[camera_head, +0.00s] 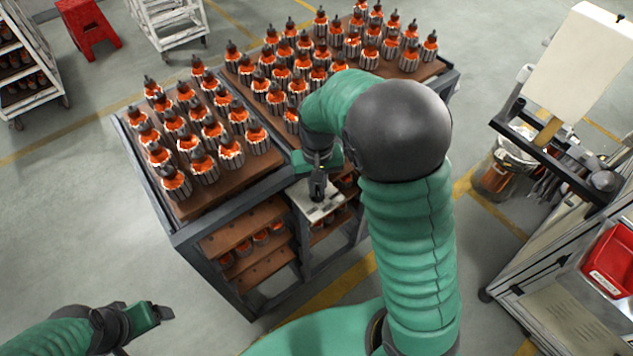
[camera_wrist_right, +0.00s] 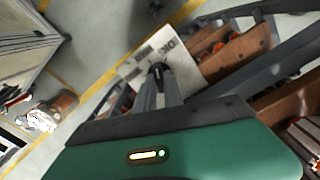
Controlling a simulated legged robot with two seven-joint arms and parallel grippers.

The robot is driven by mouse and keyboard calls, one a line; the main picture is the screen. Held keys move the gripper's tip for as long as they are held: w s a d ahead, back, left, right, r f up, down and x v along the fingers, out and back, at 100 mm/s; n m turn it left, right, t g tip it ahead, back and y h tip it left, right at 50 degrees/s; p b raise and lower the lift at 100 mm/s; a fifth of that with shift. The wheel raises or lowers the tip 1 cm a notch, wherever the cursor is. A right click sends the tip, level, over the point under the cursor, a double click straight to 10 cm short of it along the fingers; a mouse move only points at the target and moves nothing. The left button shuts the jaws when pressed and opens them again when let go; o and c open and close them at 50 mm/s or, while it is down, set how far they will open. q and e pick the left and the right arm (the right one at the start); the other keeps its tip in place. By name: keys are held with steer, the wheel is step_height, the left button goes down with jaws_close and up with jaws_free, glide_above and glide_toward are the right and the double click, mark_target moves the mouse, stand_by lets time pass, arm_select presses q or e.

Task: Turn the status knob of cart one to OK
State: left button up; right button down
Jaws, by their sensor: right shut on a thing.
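The cart (camera_head: 185,240) is a dark metal frame with brown boards carrying many orange-and-steel armatures. A pale status plate (camera_head: 312,208) is fixed on its side; in the wrist view the plate (camera_wrist_right: 138,68) shows the dark letters OK near the fingertips. My right gripper (camera_head: 318,188) reaches down to the plate, and its fingers (camera_wrist_right: 158,72) are shut on the status knob at the plate. The knob is mostly hidden by the fingers, so its pointing direction cannot be made out. My left gripper (camera_head: 165,313) is at the lower left, away from the cart.
A red stool (camera_head: 88,28) and a white rack (camera_head: 168,25) stand at the back left. A workbench with a red bin (camera_head: 610,262) is at the right. The grey floor left of the cart is clear.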

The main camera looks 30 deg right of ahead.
steer(key=m, duration=0.2)
steer(key=m+p, duration=0.1)
steer(key=shift+w+r+m+p, duration=0.15)
steer(key=shift+r+m+p, duration=0.15)
steer(key=shift+m, duration=0.1)
steer(key=shift+d+f+m+p, duration=0.1)
steer(key=shift+m+p, duration=0.65)
steer(key=shift+m, duration=0.85)
steer(key=c, duration=1.5)
jaws_free()
steer(key=shift+o, duration=0.2)
steer(key=shift+f, duration=0.1)
